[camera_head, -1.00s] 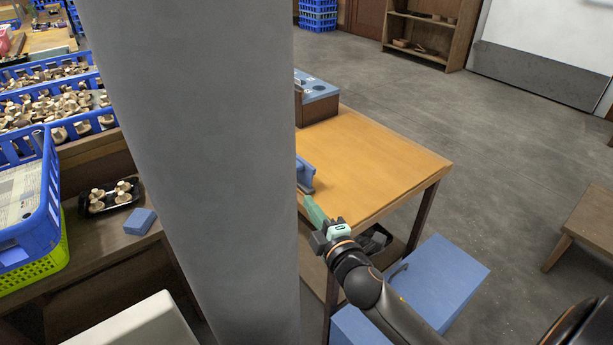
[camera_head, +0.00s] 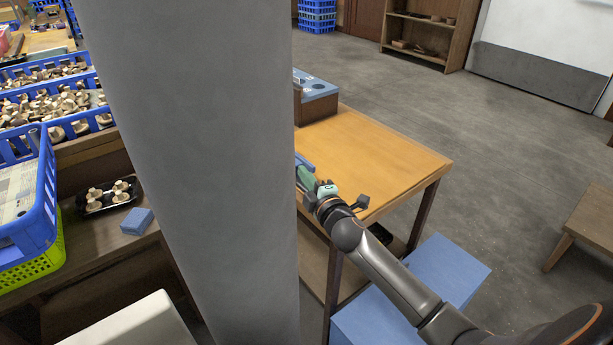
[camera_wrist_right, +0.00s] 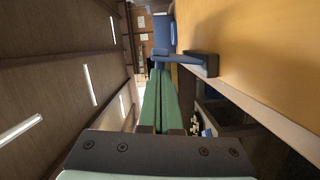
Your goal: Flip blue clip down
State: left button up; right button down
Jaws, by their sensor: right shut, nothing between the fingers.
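The blue clip (camera_head: 301,161) is at the edge of the wooden table, partly hidden by my grey column in the head view. In the right wrist view the blue clip (camera_wrist_right: 188,58) shows as a bar with a darker end block at the table edge. My right gripper (camera_head: 303,176) has green fingers that lie close to the clip. In the right wrist view the fingers of my right gripper (camera_wrist_right: 158,72) are together and empty, with the tips just by the bar. I cannot tell whether they touch it. My left gripper is not in view.
The wooden table (camera_head: 390,150) has a bare top, with a blue-topped box (camera_head: 317,88) at its back. Blue boxes (camera_head: 445,270) stand beside it. At left are a blue crate (camera_head: 40,225), a black tray of mushrooms (camera_head: 82,210) and a small blue block (camera_head: 137,221).

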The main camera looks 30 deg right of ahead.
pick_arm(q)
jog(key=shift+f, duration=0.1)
pick_arm(e)
jog(key=shift+d, duration=0.2)
pick_arm(q)
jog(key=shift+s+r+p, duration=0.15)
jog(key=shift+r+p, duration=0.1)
jog(key=shift+p, duration=0.2)
pick_arm(e)
jog(key=shift+d+r, duration=0.1)
jog(key=shift+m, duration=0.3)
jog(key=shift+d, duration=0.1)
